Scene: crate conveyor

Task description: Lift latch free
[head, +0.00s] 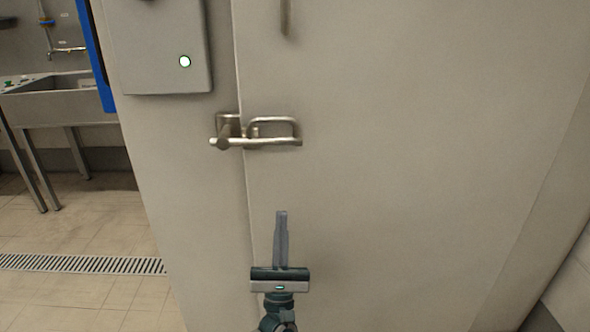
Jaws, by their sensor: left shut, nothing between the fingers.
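A metal latch (255,141) spans the seam between the door and its frame in the head view. Its bar lies about level across the seam, with a loop and a bracket behind it. The large grey door (400,150) looks closed against the frame. My left gripper (281,213) is below the latch and a little to its right, pointing up the picture. Its fingers are shut together with nothing between them, and it is apart from the latch. My right gripper is not in view.
A grey box (160,50) with a lit green-white button (184,61) is fixed on the frame above left of the latch. A handle (286,15) is at the top edge. A sink (50,97) and a floor drain (80,265) are at left. The door face around the gripper is clear.

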